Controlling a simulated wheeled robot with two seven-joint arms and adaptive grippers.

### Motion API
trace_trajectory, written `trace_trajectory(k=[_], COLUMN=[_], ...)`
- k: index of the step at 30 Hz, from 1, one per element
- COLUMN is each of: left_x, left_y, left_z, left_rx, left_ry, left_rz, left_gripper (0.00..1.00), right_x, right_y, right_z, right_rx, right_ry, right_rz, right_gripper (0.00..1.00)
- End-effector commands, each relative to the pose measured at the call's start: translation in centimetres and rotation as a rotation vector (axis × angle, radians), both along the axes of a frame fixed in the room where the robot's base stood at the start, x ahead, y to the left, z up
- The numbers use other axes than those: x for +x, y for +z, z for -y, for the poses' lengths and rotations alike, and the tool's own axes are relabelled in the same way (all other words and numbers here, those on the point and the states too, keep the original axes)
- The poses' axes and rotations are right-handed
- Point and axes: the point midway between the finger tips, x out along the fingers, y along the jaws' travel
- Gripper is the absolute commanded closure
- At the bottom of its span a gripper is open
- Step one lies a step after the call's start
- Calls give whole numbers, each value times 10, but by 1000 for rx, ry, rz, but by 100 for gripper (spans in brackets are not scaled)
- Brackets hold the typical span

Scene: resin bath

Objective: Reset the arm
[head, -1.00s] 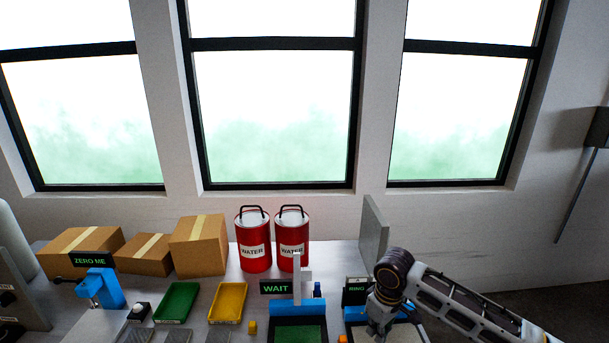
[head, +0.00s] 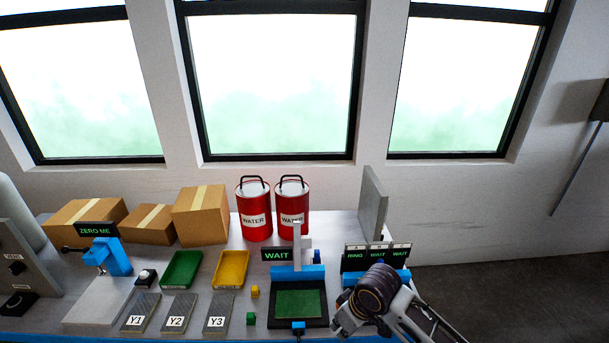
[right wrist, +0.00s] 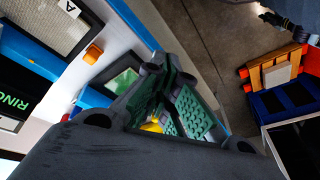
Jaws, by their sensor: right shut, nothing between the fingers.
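My right gripper (head: 342,326) is at the bottom of the head view, at the table's front edge, below the right-hand station (head: 376,276) marked RING, WAIT, WAIT. My right forearm comes in from the lower right and hides part of that station. The right wrist view shows the green-padded fingers (right wrist: 162,78) shut with no object held. My left gripper is not in the head view.
A WAIT station (head: 299,323) has a green plate. A green tray (head: 181,287), a yellow tray (head: 229,287), small cubes and grey plates Y1 to Y3 lie left. Red water cans (head: 254,205) and cartons (head: 203,237) stand behind. Dark floor lies right.

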Motion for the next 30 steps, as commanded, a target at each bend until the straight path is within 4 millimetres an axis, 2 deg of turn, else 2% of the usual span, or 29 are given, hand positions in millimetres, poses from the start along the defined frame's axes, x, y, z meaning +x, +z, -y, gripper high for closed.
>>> trace_trajectory(k=[7, 15, 23, 30], left_x=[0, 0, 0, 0], left_y=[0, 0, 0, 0], left_z=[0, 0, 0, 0], left_rx=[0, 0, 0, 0], left_ry=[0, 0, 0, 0], left_rz=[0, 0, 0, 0], left_gripper=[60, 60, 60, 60], right_x=[-17, -32, -48, -66], right_y=[-3, -6, -11, -17], right_z=[-6, 1, 19, 44], right_rx=[45, 70, 72, 52], right_ry=[-44, -116, -205, -298], right_rz=[28, 56, 75, 83], right_gripper=[100, 100, 100, 100])
